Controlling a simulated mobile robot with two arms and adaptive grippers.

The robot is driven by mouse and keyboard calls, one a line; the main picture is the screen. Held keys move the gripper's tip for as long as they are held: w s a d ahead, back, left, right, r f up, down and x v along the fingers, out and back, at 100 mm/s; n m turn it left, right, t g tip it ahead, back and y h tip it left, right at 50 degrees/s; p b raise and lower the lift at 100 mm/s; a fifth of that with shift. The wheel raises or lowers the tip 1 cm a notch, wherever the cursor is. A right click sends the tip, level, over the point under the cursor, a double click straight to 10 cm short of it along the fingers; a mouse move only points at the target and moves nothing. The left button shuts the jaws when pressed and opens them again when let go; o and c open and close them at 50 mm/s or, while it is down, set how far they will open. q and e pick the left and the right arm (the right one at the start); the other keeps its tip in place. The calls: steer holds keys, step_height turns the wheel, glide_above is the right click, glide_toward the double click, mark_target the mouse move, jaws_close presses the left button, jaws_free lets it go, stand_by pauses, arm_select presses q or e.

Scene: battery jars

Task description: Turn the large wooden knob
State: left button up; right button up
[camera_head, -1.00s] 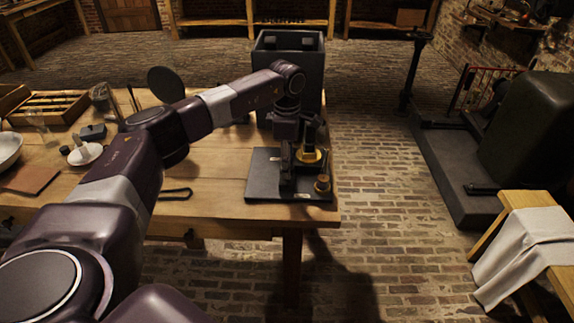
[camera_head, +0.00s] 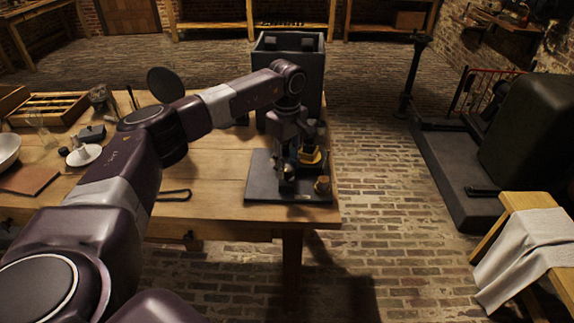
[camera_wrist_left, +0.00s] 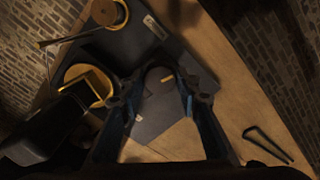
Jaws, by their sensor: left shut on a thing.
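My left gripper (camera_head: 289,174) points down over a dark board (camera_head: 262,186) at the table's right end. In the left wrist view its two fingers (camera_wrist_left: 158,100) stand on either side of a rounded knob (camera_wrist_left: 159,78), shut on it. The knob looks dark in the shade and its wood is hard to make out. In the head view the gripper hides it. A smaller round wooden piece (camera_head: 323,185) stands on the board to the right of the gripper; it also shows in the left wrist view (camera_wrist_left: 104,12). My right gripper is not in view.
A yellow brass fitting (camera_head: 311,156) sits on the board close beside the gripper, also in the left wrist view (camera_wrist_left: 88,84). A tall dark box (camera_head: 290,62) stands behind. A bent black tool (camera_head: 175,194) lies left of the board on bare tabletop (camera_head: 215,190).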

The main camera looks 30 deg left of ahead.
mark_target(287, 167)
arm_select(q)
steer(key=shift+w+r, duration=0.1)
stand_by(0.3)
steer(key=o, duration=1.2)
steer(key=shift+c, duration=0.2)
step_height(287, 167, up, 12)
